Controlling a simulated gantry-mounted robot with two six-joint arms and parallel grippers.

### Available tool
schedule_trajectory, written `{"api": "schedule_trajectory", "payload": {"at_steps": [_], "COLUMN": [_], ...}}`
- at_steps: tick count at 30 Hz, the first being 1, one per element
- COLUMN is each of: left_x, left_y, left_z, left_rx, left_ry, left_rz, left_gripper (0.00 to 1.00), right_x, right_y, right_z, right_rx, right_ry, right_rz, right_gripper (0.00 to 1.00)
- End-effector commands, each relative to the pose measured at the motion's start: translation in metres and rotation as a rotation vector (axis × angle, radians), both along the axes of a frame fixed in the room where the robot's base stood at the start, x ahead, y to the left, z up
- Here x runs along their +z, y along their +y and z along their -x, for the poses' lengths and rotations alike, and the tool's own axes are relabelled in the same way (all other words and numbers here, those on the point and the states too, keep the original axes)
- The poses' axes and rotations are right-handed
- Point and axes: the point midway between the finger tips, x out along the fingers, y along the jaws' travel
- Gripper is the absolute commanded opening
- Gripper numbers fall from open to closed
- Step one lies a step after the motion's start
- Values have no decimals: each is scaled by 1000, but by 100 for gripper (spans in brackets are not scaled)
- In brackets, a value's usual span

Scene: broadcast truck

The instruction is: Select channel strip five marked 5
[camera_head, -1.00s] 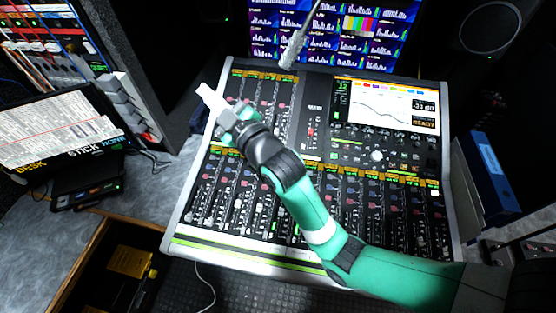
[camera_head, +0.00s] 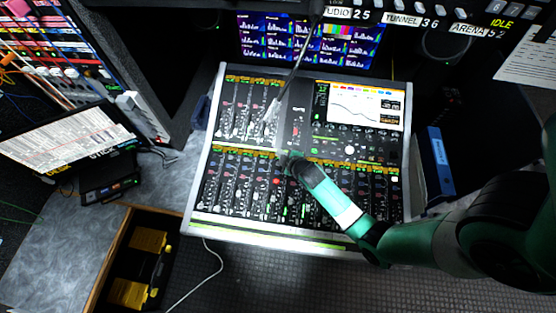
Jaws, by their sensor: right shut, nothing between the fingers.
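The mixing console (camera_head: 290,237) stands in the middle of the head view, with an upper left bank and a longer lower bank of channel strips. The strip numbers are too small to read, so I cannot tell which strip is 5. My right gripper (camera_head: 270,134) is shut and empty over the right part of the upper bank, near the yellow label row between the banks. It blurs with the grey microphone head there, and I cannot tell whether it touches the panel. My right forearm hides part of the lower bank. My left gripper is out of view.
A gooseneck microphone (camera_head: 272,110) hangs over the upper bank, close to my right gripper. The console screen (camera_head: 365,104) is at its upper right. A blue binder (camera_head: 441,160) stands to the right. An open drawer (camera_head: 118,250) is at lower left, beside a white cable (camera_head: 212,262).

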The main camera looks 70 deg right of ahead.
Motion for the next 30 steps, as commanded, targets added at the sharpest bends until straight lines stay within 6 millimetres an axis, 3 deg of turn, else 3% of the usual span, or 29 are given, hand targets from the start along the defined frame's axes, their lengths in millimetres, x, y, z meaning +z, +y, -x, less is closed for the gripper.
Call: {"api": "schedule_trajectory", "payload": {"at_steps": [11, 24, 30], "left_x": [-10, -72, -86], "left_y": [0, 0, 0], "left_z": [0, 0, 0], "left_rx": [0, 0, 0], "left_ry": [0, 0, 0], "left_rz": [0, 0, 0], "left_gripper": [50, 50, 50], "right_x": [-9, -69, -86], "right_y": [-1, -8, -11], "right_z": [-1, -3, -4], "right_rx": [1, 0, 1], "right_ry": [-2, -2, -2], "right_rz": [1, 2, 0], "right_gripper": [0, 0, 0]}}
